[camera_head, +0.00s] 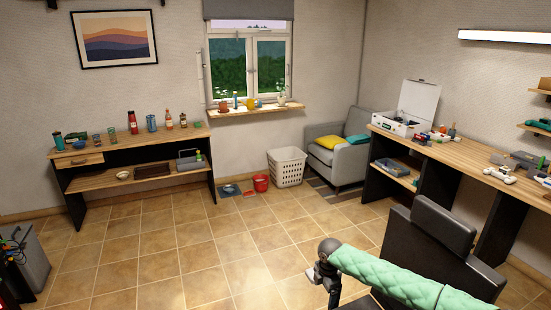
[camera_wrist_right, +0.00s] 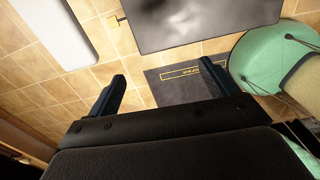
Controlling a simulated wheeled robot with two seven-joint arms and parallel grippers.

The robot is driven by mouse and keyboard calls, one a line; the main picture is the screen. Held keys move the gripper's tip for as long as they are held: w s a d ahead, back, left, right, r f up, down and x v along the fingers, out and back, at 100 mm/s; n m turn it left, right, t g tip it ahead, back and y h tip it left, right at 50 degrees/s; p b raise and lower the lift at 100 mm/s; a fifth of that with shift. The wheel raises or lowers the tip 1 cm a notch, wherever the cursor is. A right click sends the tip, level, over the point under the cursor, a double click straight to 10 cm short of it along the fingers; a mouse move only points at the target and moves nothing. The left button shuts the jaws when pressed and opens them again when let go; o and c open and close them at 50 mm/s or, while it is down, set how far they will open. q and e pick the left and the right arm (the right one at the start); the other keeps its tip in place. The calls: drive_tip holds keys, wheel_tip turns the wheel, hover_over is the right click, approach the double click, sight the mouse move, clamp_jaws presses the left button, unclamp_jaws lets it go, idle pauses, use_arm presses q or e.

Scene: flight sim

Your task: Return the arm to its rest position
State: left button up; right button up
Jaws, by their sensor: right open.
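My right arm, in a green quilted sleeve, comes in from the lower right of the head view. Its dark gripper (camera_head: 328,283) hangs over the tiled floor, away from the tables. In the right wrist view, the two blue-black fingers of my right gripper (camera_wrist_right: 118,94) stand apart. My left gripper and left arm are not in the head view.
A black chair (camera_head: 425,240) stands close to my right arm. A long desk (camera_head: 460,160) runs along the right wall. A wooden table (camera_head: 130,148) stands at the left wall. A white basket (camera_head: 286,168) and red bucket (camera_head: 261,183) are near the window. The middle floor is clear.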

drive_tip(key=s+a+f+m+t+y, duration=0.1)
drive_tip(key=s+a+f+m, duration=0.4)
drive_tip(key=s+f, duration=0.6)
drive_tip(key=s+a+f+m+t+y, duration=0.15)
drive_tip(key=s+a+f+m, duration=0.3)
drive_tip(key=s+f, duration=0.6)
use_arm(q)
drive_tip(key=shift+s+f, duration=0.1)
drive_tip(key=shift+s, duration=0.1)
use_arm(e)
drive_tip(key=s+d+f+m, duration=0.3)
drive_tip(key=s+f, duration=0.3)
drive_tip(key=s, duration=0.4)
drive_tip(key=s+d+f+m+h, duration=0.1)
drive_tip(key=s+d+f+m, duration=0.3)
drive_tip(key=s, duration=0.7)
drive_tip(key=s+d+f+m+h, duration=0.1)
drive_tip(key=s+d+f+m, duration=0.2)
drive_tip(key=s+f, duration=0.5)
drive_tip(key=shift+s+d+g, duration=0.35)
drive_tip(key=shift+s+g, duration=0.1)
drive_tip(key=shift+s, duration=0.75)
